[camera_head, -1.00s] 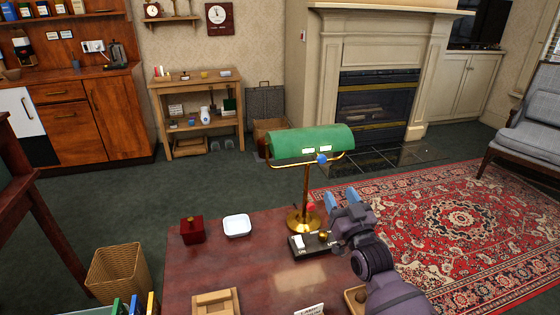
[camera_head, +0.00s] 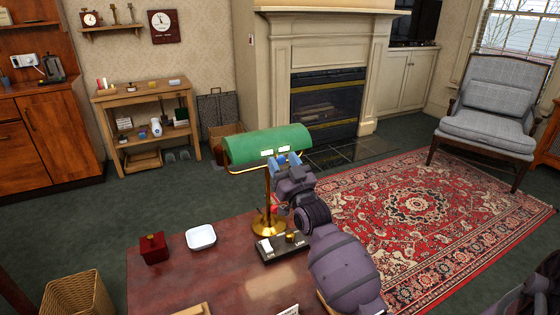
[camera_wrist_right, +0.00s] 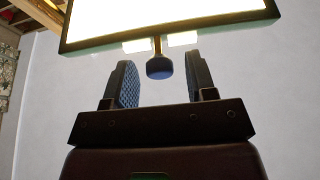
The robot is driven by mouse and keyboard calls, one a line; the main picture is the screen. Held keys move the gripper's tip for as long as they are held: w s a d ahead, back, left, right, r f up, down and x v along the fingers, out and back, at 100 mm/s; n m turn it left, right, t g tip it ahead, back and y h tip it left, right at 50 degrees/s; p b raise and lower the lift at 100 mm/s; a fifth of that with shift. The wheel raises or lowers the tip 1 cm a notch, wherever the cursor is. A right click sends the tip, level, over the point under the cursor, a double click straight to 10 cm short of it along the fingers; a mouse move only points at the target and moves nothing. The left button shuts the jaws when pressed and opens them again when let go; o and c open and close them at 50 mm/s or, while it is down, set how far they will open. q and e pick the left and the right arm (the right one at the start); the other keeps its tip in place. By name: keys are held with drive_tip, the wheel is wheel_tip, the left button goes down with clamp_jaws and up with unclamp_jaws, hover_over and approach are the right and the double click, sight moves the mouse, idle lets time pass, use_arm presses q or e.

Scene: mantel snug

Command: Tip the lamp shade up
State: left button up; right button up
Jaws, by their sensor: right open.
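The desk lamp has a green shade (camera_head: 266,146), a brass stem and a round brass base (camera_head: 268,226) on the desk. The shade lies nearly level, its long side across the picture. My right gripper (camera_head: 283,160) is just under the shade's front edge, open. In the right wrist view, a small dark blue knob (camera_wrist_right: 160,67) hangs from the shade's underside (camera_wrist_right: 170,20), which glows white. The knob sits between the two open fingers, with a gap on each side. In the head view my fingers largely hide the knob. My left gripper is not in view.
On the desk (camera_head: 222,277) are a red box (camera_head: 153,248), a white dish (camera_head: 201,237) and a black switch box (camera_head: 283,247) near the lamp base. A wicker basket (camera_head: 77,297) stands at the lower left. Air left of the lamp is clear.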

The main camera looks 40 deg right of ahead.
drive_tip(key=shift+w+d+r, duration=0.15)
drive_tip(key=shift+w+r, duration=0.1)
drive_tip(key=shift+w, duration=0.35)
clamp_jaws()
